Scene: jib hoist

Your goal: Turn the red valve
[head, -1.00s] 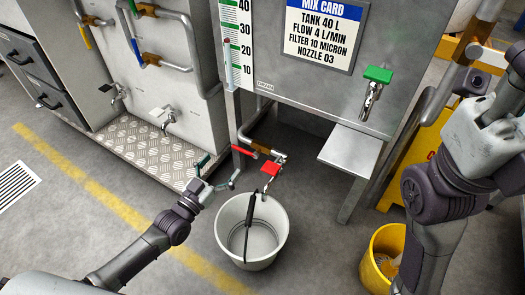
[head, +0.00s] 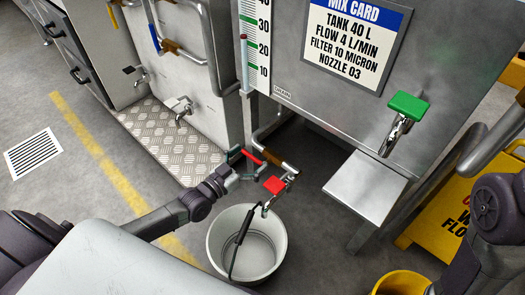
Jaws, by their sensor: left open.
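A red lever handle (head: 252,158) sits on the drain pipe (head: 268,141) below the steel tank. My left gripper (head: 243,162) is open at the left end of this lever, with its fingers apart close around that end. I cannot tell whether they touch it. A second red handle (head: 274,185) sits on a small tap at the end of the same pipe, to the right of the gripper. Below that tap stands a whitish bucket (head: 218,243) with a dark handle. My right arm shows at the right edge, but its gripper is out of view.
A green-handled tap (head: 408,106) is on the tank front above a steel shelf (head: 365,188). A yellow bucket (head: 402,284) and a yellow floor sign (head: 432,218) stand at the right. Tread plate (head: 175,150) lies behind my left arm.

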